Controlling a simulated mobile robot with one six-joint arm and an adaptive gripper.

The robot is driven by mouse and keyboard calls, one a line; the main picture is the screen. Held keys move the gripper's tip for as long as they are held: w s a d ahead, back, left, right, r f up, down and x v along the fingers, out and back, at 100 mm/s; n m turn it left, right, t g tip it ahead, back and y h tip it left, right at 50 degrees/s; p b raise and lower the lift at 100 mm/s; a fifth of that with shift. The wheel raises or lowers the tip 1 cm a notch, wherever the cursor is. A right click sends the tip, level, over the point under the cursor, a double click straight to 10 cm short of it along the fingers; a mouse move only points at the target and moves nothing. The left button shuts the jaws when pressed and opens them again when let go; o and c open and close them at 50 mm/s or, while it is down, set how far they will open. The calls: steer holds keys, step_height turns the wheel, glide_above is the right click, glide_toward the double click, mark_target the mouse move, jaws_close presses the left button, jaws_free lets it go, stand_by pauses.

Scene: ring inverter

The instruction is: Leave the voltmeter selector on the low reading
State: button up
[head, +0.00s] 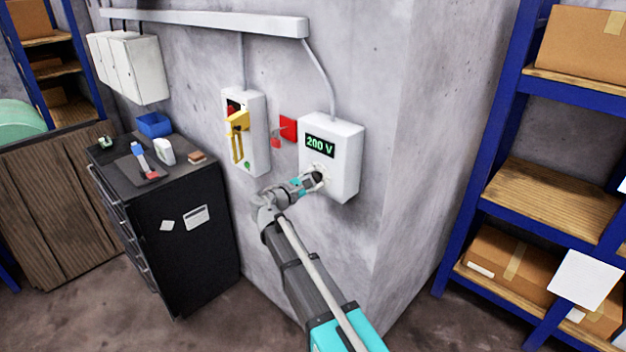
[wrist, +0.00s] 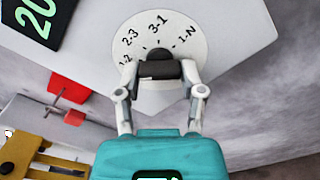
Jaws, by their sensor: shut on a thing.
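The voltmeter is a white wall box (head: 346,165) with a green display (head: 320,147) that appears to read 200 V. In the wrist view, part of the display (wrist: 40,18) is cut off. Below it is a round white selector dial (wrist: 193,62) marked 1-2, 2-3, 3-1 and 1-N. The black selector knob (wrist: 158,69) sits at its middle, and I cannot tell for sure which mark it points at. My gripper (head: 315,181) is at the dial, its two fingers (wrist: 160,78) shut on the knob from either side. The fingers hide part of the lower dial.
Left of the voltmeter are a red plate with a red tag (head: 288,128) and a white switch box (head: 259,135) with a yellow handle (head: 236,124). A black cabinet (head: 187,245) stands below left. Blue shelving (head: 497,130) stands at right. The wall corner lies just right of the voltmeter.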

steer(key=o, duration=1.1)
steer(key=shift+o, duration=0.2)
steer(key=v, duration=1.2)
